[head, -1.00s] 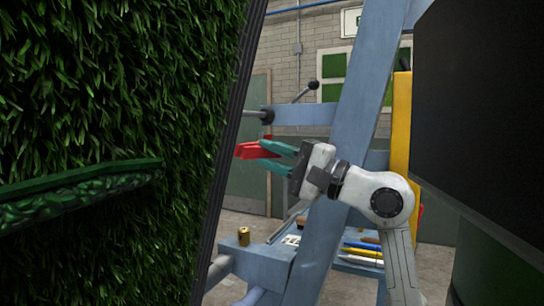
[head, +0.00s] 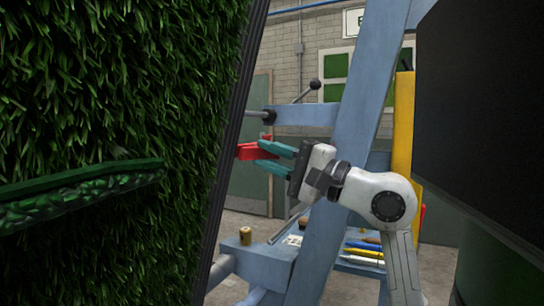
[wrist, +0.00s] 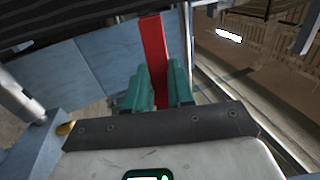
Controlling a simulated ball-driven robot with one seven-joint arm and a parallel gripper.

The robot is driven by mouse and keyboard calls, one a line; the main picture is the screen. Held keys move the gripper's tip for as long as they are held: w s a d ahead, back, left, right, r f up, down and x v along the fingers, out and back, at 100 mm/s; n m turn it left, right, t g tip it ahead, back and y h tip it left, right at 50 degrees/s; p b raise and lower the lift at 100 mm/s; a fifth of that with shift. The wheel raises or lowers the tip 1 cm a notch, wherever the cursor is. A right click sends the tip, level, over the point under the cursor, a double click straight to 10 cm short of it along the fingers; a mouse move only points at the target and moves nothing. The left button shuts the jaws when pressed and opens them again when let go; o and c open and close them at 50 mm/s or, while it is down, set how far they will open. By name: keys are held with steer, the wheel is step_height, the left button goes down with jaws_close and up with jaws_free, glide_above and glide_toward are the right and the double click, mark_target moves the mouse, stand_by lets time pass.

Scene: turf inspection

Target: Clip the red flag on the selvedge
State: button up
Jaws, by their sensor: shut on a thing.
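The red flag clip (head: 248,151) is held between the teal fingers of my gripper (head: 272,156). In the wrist view the red flag (wrist: 155,50) sticks out past the fingertips (wrist: 158,82), reaching toward a dark band at the top. The selvedge (head: 232,115) is the dark ribbed edge along the right side of the green turf (head: 110,90), which hangs steeply. In the head view the flag's tip is close to the selvedge, just right of it. I cannot tell whether they touch.
A blue frame post (head: 350,130) stands behind my gripper. A dark panel (head: 480,100) fills the right side. A green flap (head: 80,190) juts from the turf.

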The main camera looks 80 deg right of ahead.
steer(key=shift+w+a, duration=0.3)
steer(key=shift+a, duration=0.8)
steer(key=shift+w+a, duration=0.25)
steer(key=shift+a, duration=0.8)
stand_by(1.7)
steer(key=shift+s+a, duration=0.1)
stand_by(1.0)
steer(key=o, duration=0.9)
steer(key=b, duration=0.3)
glide_toward(247, 154)
steer(key=shift+v, duration=1.6)
